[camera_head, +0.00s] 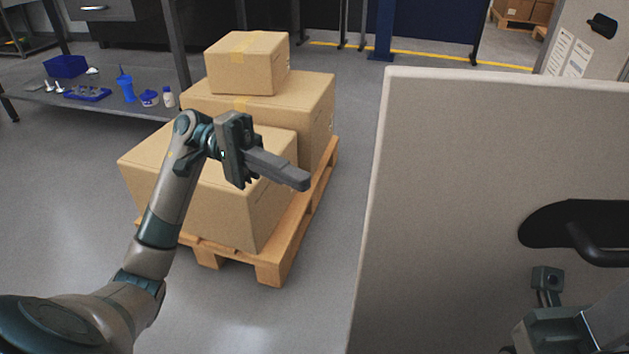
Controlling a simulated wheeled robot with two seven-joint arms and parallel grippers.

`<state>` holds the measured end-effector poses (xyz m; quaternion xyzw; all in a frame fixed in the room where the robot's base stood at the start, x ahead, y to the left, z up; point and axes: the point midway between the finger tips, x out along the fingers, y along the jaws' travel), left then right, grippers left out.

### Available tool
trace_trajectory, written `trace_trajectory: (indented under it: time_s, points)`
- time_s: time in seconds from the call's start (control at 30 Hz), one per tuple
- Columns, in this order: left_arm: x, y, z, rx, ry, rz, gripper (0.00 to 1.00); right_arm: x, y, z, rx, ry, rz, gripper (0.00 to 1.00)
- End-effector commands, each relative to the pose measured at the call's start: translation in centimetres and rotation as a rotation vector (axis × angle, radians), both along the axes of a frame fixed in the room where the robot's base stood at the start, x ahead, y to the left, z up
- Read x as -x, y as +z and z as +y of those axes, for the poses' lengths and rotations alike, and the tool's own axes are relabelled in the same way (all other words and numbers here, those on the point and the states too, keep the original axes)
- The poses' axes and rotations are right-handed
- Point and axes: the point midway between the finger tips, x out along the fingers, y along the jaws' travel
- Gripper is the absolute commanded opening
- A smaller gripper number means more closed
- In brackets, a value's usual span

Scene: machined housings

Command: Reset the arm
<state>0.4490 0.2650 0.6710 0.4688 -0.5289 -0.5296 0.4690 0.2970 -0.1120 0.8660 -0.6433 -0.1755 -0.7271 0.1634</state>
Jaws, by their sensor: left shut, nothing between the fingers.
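My left arm reaches up from the lower left. My left gripper (297,178) is shut and empty, with its fingers together and pointing right and slightly down. In the picture it lies in front of the stacked cardboard boxes (215,205). The gap in depth between the fingers and the boxes is hard to judge.
The boxes stand on a wooden pallet (277,270). A large pale panel (450,180) with a black handle (590,245) fills the right side. A metal shelf (40,100) with blue items stands at the back left. Grey floor (325,290) shows between pallet and panel.

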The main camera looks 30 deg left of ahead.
Motion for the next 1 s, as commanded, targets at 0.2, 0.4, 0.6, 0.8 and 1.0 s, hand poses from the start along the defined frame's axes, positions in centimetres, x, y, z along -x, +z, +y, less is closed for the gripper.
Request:
trace_trajectory:
  time_s: [0.2, 0.4, 0.6, 0.8, 1.0]
  points:
    - [-0.1, 0.0, 0.9, 0.001, -0.001, -0.001, 0.00, -0.2, -0.2, -0.2, -0.002, -0.007, 0.013, 0.31]
    - [-0.1, 0.0, 0.9, 0.001, -0.001, -0.001, 0.00, -0.2, -0.2, -0.2, -0.001, -0.007, 0.012, 0.31]
    - [-0.1, 0.0, 0.9, 0.001, 0.000, -0.001, 0.00, -0.1, -0.1, -0.2, -0.001, -0.005, 0.006, 0.31]
    - [-0.1, 0.2, 0.9, 0.006, 0.001, 0.004, 0.00, -0.1, 0.1, 0.0, 0.005, -0.004, 0.003, 0.31]
    - [-0.7, 2.2, 1.0, 0.054, 0.015, 0.057, 0.00, -1.8, 0.8, 0.3, 0.023, -0.019, 0.058, 0.31]
